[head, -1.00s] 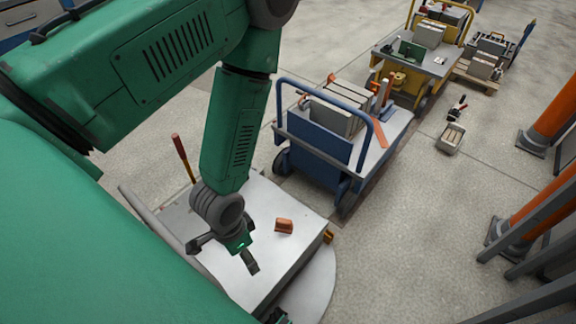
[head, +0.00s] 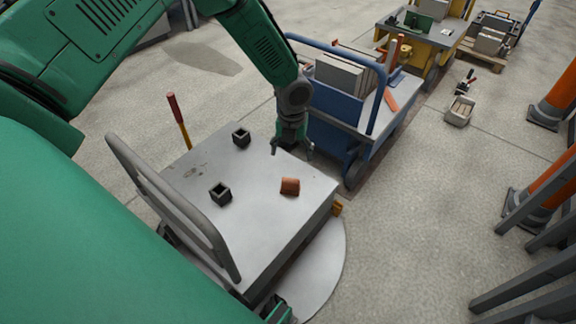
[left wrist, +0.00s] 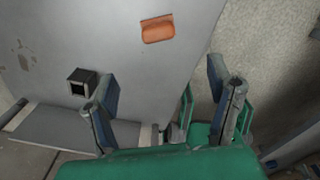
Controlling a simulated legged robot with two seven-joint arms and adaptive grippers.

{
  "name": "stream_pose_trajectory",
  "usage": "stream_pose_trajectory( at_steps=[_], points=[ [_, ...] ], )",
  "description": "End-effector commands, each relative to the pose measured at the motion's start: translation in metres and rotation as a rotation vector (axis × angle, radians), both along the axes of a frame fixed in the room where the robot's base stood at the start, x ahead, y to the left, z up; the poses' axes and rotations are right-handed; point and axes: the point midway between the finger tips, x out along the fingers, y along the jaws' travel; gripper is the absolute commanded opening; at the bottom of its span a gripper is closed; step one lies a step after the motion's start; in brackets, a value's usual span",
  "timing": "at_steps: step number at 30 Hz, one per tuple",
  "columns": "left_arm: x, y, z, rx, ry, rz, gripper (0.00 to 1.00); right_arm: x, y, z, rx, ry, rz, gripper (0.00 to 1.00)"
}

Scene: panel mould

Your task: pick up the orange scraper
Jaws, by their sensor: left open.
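The orange scraper (head: 290,187) appears as a small, slightly curved orange piece lying on the flat grey top of the near cart (head: 262,215). It also shows in the left wrist view (left wrist: 158,29), beyond the fingers and apart from them. My left gripper (head: 292,151) is open and empty at the cart's far edge, beyond the scraper in the head view. In the left wrist view its two fingers (left wrist: 158,92) stand wide apart with nothing between them. My right gripper is not seen.
Two dark hollow blocks (head: 220,193) (head: 241,137) sit on the cart top. A grey rail (head: 175,205) runs along its left side, and a red-handled rod (head: 177,115) stands behind it. A loaded blue cart (head: 335,128) is close beyond my left gripper.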

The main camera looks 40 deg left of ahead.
Motion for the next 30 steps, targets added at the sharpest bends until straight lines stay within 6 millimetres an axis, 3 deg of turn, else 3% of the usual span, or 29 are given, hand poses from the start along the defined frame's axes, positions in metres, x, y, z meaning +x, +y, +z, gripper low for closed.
stream_pose_trajectory(
  at_steps=[9,19,27,30],
  points=[
    [-0.002,0.005,-0.067,-0.007,0.002,0.004,0.74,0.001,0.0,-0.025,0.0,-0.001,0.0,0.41],
    [-0.002,0.002,-0.087,-0.004,0.001,0.004,0.74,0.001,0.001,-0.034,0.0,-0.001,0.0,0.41],
    [-0.002,0.004,-0.129,-0.005,0.002,0.005,0.74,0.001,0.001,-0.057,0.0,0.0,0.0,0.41],
    [-0.001,0.004,-0.134,-0.007,0.0,0.006,0.74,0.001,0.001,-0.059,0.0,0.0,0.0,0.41]
  ],
)
